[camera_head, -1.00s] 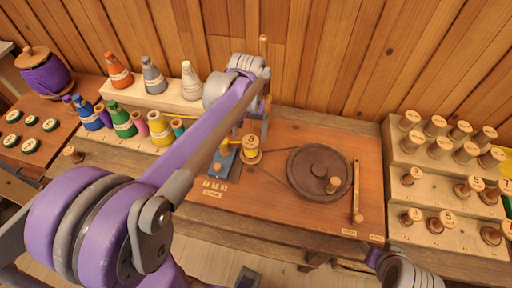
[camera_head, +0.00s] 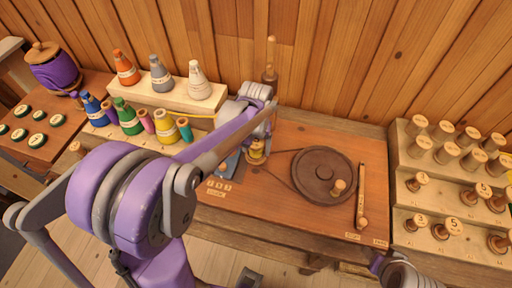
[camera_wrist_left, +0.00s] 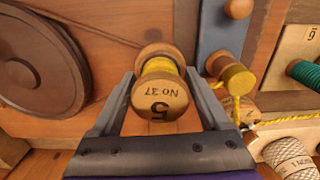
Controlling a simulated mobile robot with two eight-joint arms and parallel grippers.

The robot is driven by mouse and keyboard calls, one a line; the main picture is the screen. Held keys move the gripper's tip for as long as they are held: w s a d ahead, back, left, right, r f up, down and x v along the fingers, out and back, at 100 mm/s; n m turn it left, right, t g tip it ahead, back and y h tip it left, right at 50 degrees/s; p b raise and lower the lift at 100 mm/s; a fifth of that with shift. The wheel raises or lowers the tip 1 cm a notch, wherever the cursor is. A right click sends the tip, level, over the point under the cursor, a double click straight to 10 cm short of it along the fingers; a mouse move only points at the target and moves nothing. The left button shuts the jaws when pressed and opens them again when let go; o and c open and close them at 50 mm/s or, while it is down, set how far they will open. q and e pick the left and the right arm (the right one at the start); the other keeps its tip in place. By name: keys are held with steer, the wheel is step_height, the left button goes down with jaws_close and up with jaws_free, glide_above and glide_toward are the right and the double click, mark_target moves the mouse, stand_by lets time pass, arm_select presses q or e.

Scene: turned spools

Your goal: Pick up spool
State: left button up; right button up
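A wooden spool wound with yellow thread (camera_head: 256,155) stands on the winding bench beside the blue metal fitting (camera_head: 229,166). In the left wrist view the spool (camera_wrist_left: 160,90) shows its round end marked 5 and No 37. My left gripper (camera_wrist_left: 160,92) has its two dark fingers spread on either side of the spool, with a gap visible at both sides. In the head view my left gripper (camera_head: 260,138) is at the spool and partly hides it. My right gripper (camera_head: 378,262) is at the bottom right edge, too small to read.
A dark wheel with a peg (camera_head: 322,176) is right of the spool. A stepped rack of wooden spools (camera_head: 450,172) stands at the right. Thread cones (camera_head: 200,82) stand on a ledge (camera_head: 180,100) at the left. A yellow strand (camera_wrist_left: 285,119) runs near the gripper.

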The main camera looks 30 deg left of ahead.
arm_select(q)
steer(key=c, duration=1)
steer(key=shift+r, duration=0.1)
